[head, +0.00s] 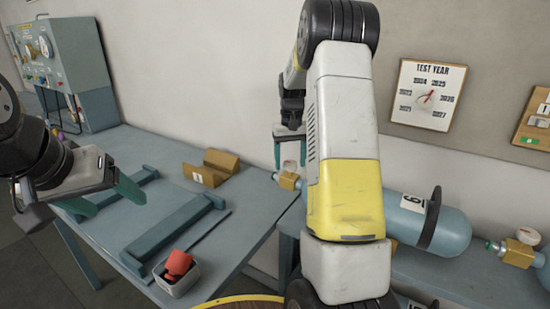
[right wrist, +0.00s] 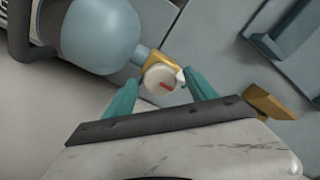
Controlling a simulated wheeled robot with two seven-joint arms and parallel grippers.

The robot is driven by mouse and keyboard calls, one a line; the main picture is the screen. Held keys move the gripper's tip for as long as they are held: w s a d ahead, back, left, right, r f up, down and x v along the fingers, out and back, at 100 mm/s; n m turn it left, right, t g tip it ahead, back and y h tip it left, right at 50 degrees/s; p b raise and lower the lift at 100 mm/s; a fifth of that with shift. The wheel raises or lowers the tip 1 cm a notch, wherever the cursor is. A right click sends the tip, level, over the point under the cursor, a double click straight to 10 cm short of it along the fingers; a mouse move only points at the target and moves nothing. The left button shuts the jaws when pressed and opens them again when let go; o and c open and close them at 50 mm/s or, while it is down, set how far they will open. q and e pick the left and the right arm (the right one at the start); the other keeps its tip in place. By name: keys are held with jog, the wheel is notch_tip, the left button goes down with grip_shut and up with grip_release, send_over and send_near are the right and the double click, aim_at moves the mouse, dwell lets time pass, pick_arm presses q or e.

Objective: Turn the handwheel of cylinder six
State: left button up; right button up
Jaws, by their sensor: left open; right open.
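A light blue cylinder (head: 450,232) lies on the bench at the right, with a dark band and a white label (head: 413,202) bearing a tilted digit, six or nine. Its brass valve (head: 288,180) points left. Its white handwheel (head: 290,166) has a red mark in the right wrist view (right wrist: 160,80), where the cylinder (right wrist: 100,38) also shows. My right gripper (head: 294,152) is open, with teal fingers on either side of the handwheel; contact cannot be told. My left gripper (head: 103,198) is open and empty over the left table.
Another brass valve (head: 516,254) is at the far right. A test-year board (head: 428,95) hangs on the wall. A gauge panel (head: 60,60) stands back left.

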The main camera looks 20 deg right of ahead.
aim_at(290, 163)
notch_tip(290, 163, up, 8)
jog(key=shift+f, duration=0.2)
jog(key=shift+r, duration=0.1)
dwell(0.3)
jog(key=shift+s+a+r, duration=0.1)
jog(key=shift+s+r, duration=0.1)
jog(key=shift+r, duration=0.05)
jog(key=s+a+r+t+y, duration=0.1)
jog(key=s+a+r+t, duration=0.1)
jog(key=s+a+r, duration=0.35)
jog(key=s+a+r+t, duration=0.1)
jog(key=s+a+r, duration=0.2)
jog(key=s, duration=0.5)
jog(key=s+a+f+t, duration=0.1)
jog(key=s+a, duration=0.2)
jog(key=s, duration=0.4)
jog(key=s+a+f+n+t+y, duration=0.1)
jog(key=s+a+t, duration=0.1)
jog(key=s, duration=0.6)
jog(key=shift+a, duration=0.4)
